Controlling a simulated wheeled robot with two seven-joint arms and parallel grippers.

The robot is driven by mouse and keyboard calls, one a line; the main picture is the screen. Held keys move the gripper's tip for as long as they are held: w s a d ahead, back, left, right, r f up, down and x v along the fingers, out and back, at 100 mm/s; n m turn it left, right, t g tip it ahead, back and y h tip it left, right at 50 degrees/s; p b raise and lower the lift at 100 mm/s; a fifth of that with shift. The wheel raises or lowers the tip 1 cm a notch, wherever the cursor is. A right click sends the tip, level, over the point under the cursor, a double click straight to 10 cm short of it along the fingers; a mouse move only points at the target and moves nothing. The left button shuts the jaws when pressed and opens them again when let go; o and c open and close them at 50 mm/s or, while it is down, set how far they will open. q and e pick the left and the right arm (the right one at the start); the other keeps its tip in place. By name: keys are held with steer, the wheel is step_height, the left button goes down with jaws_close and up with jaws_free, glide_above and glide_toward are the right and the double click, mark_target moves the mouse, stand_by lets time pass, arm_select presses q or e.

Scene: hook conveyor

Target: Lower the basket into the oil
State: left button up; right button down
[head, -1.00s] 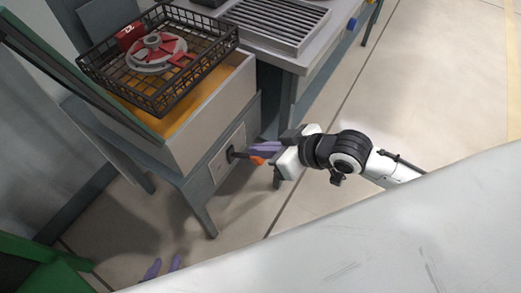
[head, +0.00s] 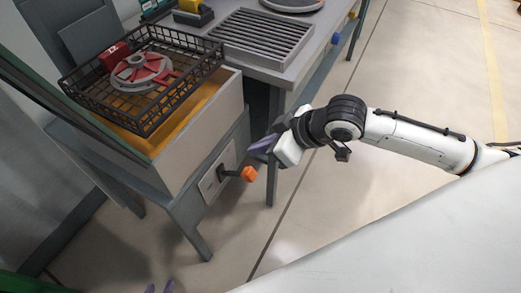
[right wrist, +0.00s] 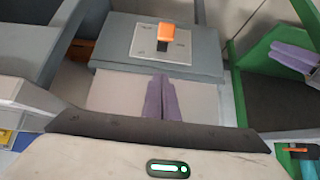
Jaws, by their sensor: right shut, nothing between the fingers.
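The black wire basket (head: 185,99) sits over the tank (head: 190,138) with yellow-orange oil; its bottom overlaps the tank opening, and I cannot tell whether it touches the oil. It holds a grey and red round part (head: 140,72) and a red block (head: 115,55). An orange-tipped lever (head: 249,174) sticks out from a pale plate on the tank's side; it also shows in the right wrist view (right wrist: 168,32). My right gripper (head: 260,145) is shut and empty, above and right of the knob, apart from it.
A table (head: 290,70) with a slatted rack (head: 262,38) and a yellow-black object (head: 194,12) stands behind the tank. A dark green-edged panel (head: 75,100) leans along the tank's left. Floor (head: 340,200) right of the tank is open.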

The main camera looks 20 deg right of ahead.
glide_above(251, 171)
steer(key=w+a, duration=0.2)
steer(key=f, duration=0.5)
steer(key=shift+d+f+b, duration=0.25)
steer(key=shift+f+b, duration=0.15)
steer(key=shift+s+d+f, duration=0.25)
steer(key=shift+s+f, duration=0.1)
steer(key=shift+f, duration=0.2)
steer(key=shift+s+d+f, duration=0.25)
steer(key=shift+s+f, duration=0.05)
steer(key=shift+f, duration=0.2)
steer(key=shift+s+d+f, duration=0.3)
steer(key=shift+s+f, duration=0.05)
steer(key=shift+f, duration=0.2)
